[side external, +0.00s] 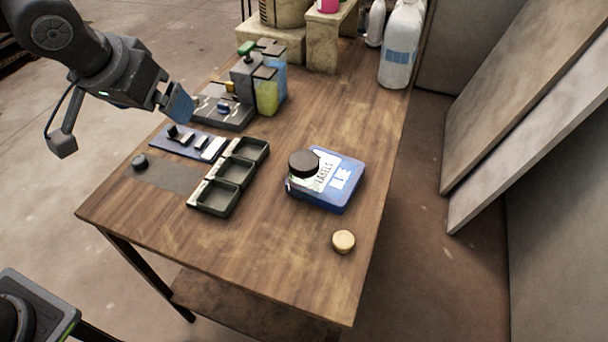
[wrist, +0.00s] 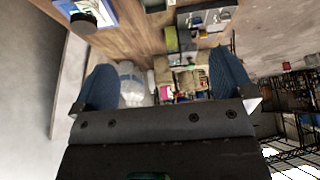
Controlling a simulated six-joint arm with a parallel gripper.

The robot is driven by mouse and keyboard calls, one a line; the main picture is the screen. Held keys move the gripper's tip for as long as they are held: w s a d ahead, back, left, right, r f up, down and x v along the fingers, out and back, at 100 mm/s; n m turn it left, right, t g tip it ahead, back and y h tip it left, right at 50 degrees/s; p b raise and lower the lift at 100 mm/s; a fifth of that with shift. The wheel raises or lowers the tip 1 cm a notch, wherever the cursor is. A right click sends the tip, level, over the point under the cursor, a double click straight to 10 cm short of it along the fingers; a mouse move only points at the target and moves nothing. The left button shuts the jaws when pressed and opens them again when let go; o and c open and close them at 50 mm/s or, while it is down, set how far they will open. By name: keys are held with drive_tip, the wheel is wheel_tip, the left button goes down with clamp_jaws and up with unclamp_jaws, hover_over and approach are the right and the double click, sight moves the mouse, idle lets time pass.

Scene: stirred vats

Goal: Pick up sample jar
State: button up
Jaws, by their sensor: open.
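A squat round dark jar or lid (side external: 303,162) sits on a blue box marked LABELS (side external: 325,203) at the right of the table; it looks like the sample jar, but I cannot be sure. It also shows at the upper left of the wrist view (wrist: 83,22), on the blue-edged box. My gripper (side external: 178,106) is above the table's left edge, well to the left of the jar and apart from it. In the wrist view its two blue fingers (wrist: 160,72) are spread, with nothing held between them.
An empty three-compartment dark tray (side external: 219,210) lies between gripper side and box. A small tan round piece (side external: 343,241) lies near the front. Vats of yellow (side external: 266,97) and blue liquid stand behind. A white bottle (side external: 398,55) stands at the back right.

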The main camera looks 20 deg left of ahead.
drive_tip(key=w+d+f, duration=0.3)
drive_tip(key=w+d, duration=0.1)
drive_tip(key=d, duration=0.4)
drive_tip(key=t, duration=0.1)
approach(304, 160)
drive_tip(key=x, duration=0.7)
drive_tip(key=shift+w+r, duration=0.1)
drive_tip(key=shift+x, duration=2.6)
drive_tip(key=shift+c, duration=0.5)
